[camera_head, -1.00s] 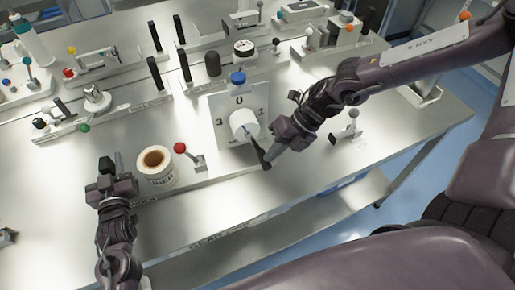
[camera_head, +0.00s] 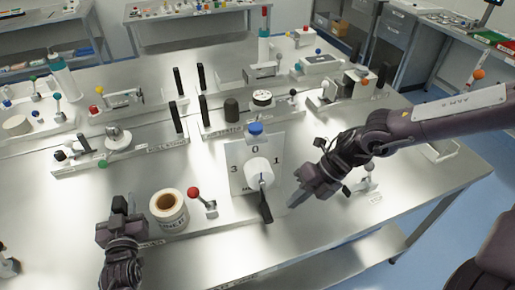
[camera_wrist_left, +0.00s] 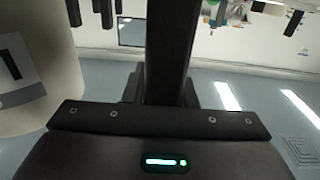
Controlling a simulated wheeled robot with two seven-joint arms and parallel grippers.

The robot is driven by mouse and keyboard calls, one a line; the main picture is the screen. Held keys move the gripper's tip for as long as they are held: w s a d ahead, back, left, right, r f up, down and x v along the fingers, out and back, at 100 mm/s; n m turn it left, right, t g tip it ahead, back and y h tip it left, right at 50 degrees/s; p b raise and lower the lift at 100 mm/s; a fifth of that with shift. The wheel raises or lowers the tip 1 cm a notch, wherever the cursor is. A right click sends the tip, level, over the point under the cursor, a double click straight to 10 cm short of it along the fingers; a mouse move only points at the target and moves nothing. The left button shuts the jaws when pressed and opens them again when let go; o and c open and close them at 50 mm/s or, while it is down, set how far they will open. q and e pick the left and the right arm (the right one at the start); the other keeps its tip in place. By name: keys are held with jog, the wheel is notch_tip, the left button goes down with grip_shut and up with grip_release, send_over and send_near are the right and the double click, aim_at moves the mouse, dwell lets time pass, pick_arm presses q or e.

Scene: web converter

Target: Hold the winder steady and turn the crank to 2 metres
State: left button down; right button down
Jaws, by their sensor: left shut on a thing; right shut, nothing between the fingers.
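The winder has a pale upright plate (camera_head: 240,183) marked 3, 0 and 1, with a white drum (camera_head: 257,170) on its face. The 0 is at the top; the lower part of the dial is partly hidden. The crank's black handle (camera_head: 266,206) hangs below the drum. My left gripper (camera_head: 120,205) is shut on a black upright post at the left end of the winder's base; a black bar (camera_wrist_left: 172,45) shows between its fingers in the left wrist view. My right gripper (camera_head: 298,196) is shut and empty, to the right of the crank handle and apart from it.
A white labelled roll (camera_head: 168,210) and a red-knobbed lever (camera_head: 202,199) stand between my left gripper and the plate. Other fixtures stand behind. A small lever fixture (camera_head: 367,184) is beyond my right gripper. The table front is bare.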

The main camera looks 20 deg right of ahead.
pick_arm(q)
jog(key=shift+a+f, duration=0.1)
jog(key=shift+f, duration=0.35)
pick_arm(e)
jog(key=d+r, duration=0.5)
jog(key=d, duration=0.2)
jog(key=shift+s+d+r, duration=0.2)
jog(key=shift+s+d, duration=0.05)
jog(key=shift+s, duration=0.1)
pick_arm(q)
jog(key=shift+w+r+p, duration=0.1)
jog(key=shift+r+p, duration=0.3)
jog(key=shift+p, duration=0.05)
pick_arm(e)
jog(key=shift+w+r, duration=0.15)
jog(key=shift+r, duration=0.2)
pick_arm(q)
jog(key=c, duration=1.1)
grip_release()
jog(key=shift+w+r, duration=0.1)
jog(key=shift+w, duration=0.05)
pick_arm(e)
jog(key=shift+w, duration=0.1)
pick_arm(q)
jog(key=s, duration=1.2)
jog(key=shift+a, duration=0.25)
